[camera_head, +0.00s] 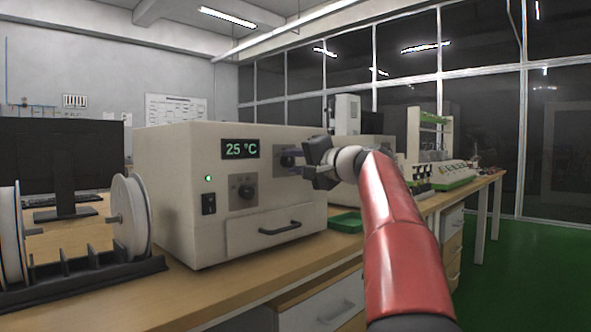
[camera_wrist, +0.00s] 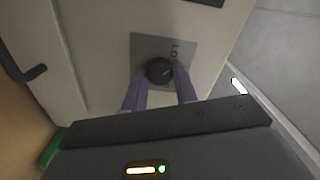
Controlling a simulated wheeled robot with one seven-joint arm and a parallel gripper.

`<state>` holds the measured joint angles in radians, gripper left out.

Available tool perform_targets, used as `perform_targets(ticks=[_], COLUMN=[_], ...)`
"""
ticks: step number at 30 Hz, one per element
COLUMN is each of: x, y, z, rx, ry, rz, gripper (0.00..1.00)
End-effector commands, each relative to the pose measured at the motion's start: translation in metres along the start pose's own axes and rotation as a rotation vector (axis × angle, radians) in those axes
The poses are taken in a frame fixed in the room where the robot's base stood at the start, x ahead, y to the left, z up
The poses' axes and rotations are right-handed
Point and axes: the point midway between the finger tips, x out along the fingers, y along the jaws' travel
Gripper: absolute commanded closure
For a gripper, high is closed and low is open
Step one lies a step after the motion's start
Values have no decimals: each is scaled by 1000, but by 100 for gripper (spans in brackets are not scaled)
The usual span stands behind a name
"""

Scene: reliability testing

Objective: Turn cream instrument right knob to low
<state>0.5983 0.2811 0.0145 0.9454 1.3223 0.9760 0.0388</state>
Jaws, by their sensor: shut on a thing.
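The cream instrument (camera_head: 170,190) stands on the wooden bench, its display reading 25 °C. Its right knob (camera_head: 288,160) is dark and sits on a grey plate, partly hidden by my gripper in the head view. The wrist view shows this knob (camera_wrist: 159,71) between my two purplish fingertips, with "LO" lettering on the plate beside it. My gripper (camera_wrist: 160,84) is shut on the knob; it also shows in the head view (camera_head: 297,168). The exact pointer direction is hard to tell. The left knob (camera_head: 243,191) is free.
A power switch (camera_head: 209,203) and a drawer handle (camera_head: 280,228) are on the instrument's front. A green tray (camera_head: 346,222) lies on the bench to its right. White spools (camera_head: 130,215) and a monitor (camera_head: 62,165) stand to the left.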

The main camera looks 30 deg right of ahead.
Motion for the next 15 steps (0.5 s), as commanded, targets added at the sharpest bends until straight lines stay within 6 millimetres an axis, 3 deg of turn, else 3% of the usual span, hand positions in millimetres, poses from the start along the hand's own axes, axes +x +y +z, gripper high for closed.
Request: perform_targets(ticks=[15], x=[0], y=[2], z=[1], rx=[-212], ry=[-4], rz=[1], gripper=[94])
